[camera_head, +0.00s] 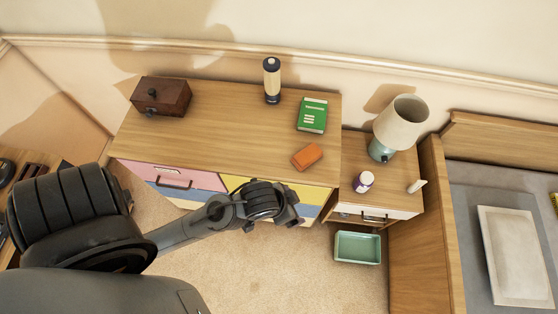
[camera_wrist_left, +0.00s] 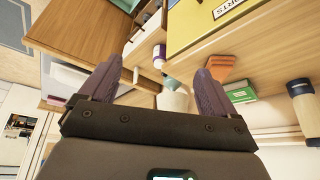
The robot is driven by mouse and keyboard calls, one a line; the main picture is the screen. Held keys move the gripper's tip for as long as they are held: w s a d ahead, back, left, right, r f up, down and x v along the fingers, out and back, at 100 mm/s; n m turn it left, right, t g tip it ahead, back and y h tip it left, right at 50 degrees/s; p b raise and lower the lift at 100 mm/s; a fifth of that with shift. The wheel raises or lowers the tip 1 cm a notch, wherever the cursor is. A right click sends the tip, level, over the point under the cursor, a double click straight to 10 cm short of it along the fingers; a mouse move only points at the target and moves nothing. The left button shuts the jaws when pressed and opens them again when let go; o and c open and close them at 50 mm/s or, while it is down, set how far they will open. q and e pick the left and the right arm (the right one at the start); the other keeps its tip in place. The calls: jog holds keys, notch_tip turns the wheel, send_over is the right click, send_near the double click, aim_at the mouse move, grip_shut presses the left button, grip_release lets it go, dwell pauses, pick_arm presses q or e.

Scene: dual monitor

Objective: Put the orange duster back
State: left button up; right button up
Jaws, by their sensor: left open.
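The orange duster (camera_head: 307,157) is a small orange block lying on the wooden dresser top (camera_head: 225,125), near its front right edge. It also shows in the left wrist view (camera_wrist_left: 221,66), beyond the right finger. My left gripper (camera_head: 293,208) is in front of the dresser's yellow drawer, apart from the duster. In the left wrist view, its two fingers (camera_wrist_left: 157,68) are spread with nothing between them that they touch. My right gripper is in neither view.
A lamp (camera_head: 401,124) and purple jar (camera_head: 364,181) are on the nightstand at right. A teal bin (camera_head: 358,247) sits on the floor. The dresser's middle is clear.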

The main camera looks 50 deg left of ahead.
pick_arm(q)
jog(key=s+a+g, duration=0.1)
jog(key=s+a, duration=0.2)
jog(key=s, duration=0.1)
jog(key=shift+s+a+f+n+y, duration=0.3)
jog(key=shift+s+a+f, duration=0.05)
jog(key=shift+a, duration=0.05)
notch_tip(320, 180, up, 15)
jog(key=p, duration=1.4)
jog(key=shift+f+p, duration=0.15)
jog(key=shift+p, duration=0.15)
